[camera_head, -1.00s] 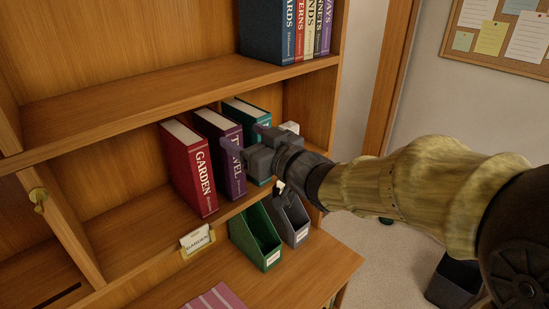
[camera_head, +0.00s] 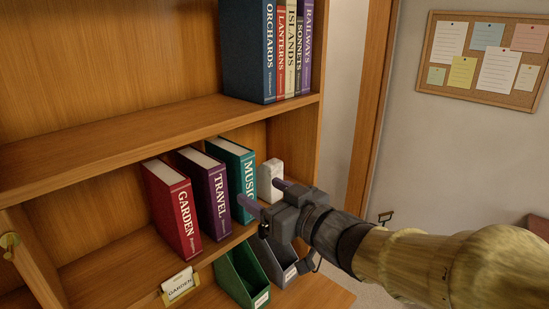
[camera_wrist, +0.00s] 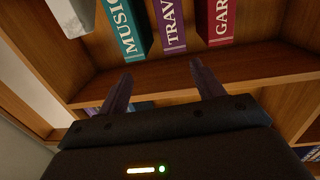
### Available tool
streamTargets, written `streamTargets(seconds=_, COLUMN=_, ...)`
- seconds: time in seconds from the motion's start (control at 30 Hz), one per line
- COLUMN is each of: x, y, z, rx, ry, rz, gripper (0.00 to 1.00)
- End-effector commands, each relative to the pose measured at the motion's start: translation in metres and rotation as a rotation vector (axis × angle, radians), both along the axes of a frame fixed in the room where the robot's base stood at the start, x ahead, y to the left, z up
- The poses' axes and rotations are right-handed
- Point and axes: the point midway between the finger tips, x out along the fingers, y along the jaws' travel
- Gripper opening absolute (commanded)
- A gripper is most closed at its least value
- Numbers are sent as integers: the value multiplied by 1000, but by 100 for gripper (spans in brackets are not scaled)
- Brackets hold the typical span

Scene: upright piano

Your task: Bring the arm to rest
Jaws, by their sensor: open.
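My gripper (camera_head: 261,192) is open and empty in the head view, its two fingers apart, just in front of the lower shelf to the right of the teal MUSIC book (camera_head: 236,170). The wrist view also shows the spread fingers (camera_wrist: 160,72) with nothing between them. My arm comes in from the lower right. The red GARDEN book (camera_head: 175,212) and the purple TRAVEL book (camera_head: 208,195) stand upright on the same shelf, left of the MUSIC book.
A white block (camera_head: 269,178) stands at the shelf's right end, close to my gripper. A green file box (camera_head: 238,280) and a grey one (camera_head: 277,262) stand below. Tall books (camera_head: 268,50) fill the upper shelf's right end. Open room lies right of the bookcase.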

Motion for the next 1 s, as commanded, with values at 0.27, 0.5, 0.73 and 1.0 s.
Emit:
streamTargets(seconds=0.27, x=35, y=-92, z=-97, rx=-194, ry=292, rz=-407, gripper=67)
streamTargets(seconds=0.5, x=-6, y=-166, z=-197, rx=-391, ry=715, rz=-645, gripper=67)
streamTargets(seconds=0.73, x=-81, y=-191, z=-258, rx=-499, ry=1131, rz=-684, gripper=67)
streamTargets(seconds=1.0, x=-101, y=-191, z=-268, rx=-512, ry=1234, rz=-669, gripper=67)
